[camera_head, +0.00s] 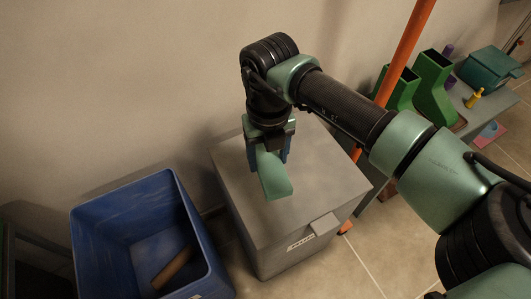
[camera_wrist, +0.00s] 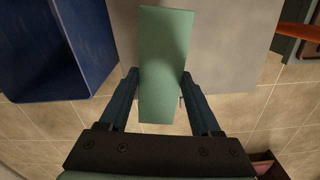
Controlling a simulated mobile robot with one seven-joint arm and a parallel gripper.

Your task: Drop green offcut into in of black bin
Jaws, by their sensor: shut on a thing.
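My gripper (camera_head: 269,152) is shut on the green offcut (camera_head: 273,177), a pale green flat piece that hangs below the fingers in the head view. The wrist view shows the offcut (camera_wrist: 164,60) between the two fingers of my gripper (camera_wrist: 159,80). The offcut is held above the grey lidded box, apart from any bin opening. A dark, open-looking container (camera_head: 32,250) is cut off at the left edge of the head view; it may be the black bin, but I cannot tell for sure.
A blue open bin (camera_head: 120,200) with a brown piece (camera_head: 174,268) inside stands left of the grey box (camera_head: 300,215). The blue bin also shows in the wrist view (camera_wrist: 60,50). An orange post (camera_head: 405,50), green containers (camera_head: 434,85) and a bench are at the right.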

